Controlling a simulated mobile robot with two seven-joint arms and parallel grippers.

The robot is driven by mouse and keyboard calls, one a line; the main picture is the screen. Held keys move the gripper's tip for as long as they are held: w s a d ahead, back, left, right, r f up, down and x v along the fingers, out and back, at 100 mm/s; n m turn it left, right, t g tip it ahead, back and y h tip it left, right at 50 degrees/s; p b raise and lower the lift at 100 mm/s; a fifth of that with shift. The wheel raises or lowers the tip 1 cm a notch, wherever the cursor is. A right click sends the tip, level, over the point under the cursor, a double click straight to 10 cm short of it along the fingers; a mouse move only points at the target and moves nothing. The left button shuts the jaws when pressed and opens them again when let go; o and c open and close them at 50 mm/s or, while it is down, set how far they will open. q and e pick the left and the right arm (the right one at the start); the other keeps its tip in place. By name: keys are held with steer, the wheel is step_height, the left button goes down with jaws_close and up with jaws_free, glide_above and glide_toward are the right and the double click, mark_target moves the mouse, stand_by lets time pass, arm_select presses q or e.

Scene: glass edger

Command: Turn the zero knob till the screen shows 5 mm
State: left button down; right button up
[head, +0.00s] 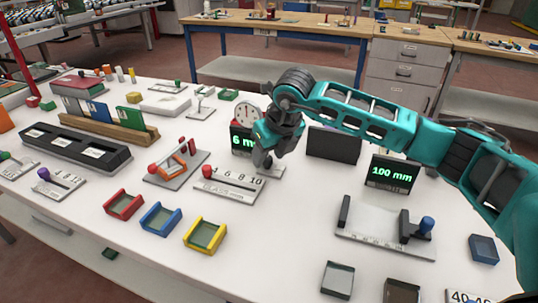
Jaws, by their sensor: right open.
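A small dark screen (239,141) in the middle of the table shows green text that reads "6 m", with the rest hidden behind my right gripper. My right gripper (265,161) reaches in from the right and points down just in front of this screen. It is open, with its fingertips low over a small grey base plate (273,171). The zero knob cannot be made out; the gripper covers the area around the fingertips. My left gripper is not in view.
A round dial gauge (246,114) stands behind the screen. A scale plate with a red knob (228,186) lies in front. A "100 mm" screen (391,173) and a blue-knobbed slide device (388,232) stand to the right. Red, blue and yellow trays line the front.

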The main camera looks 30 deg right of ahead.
steer(key=shift+w+f, duration=0.15)
steer(key=shift+f, duration=0.2)
steer(key=shift+c, duration=0.3)
jaws_close()
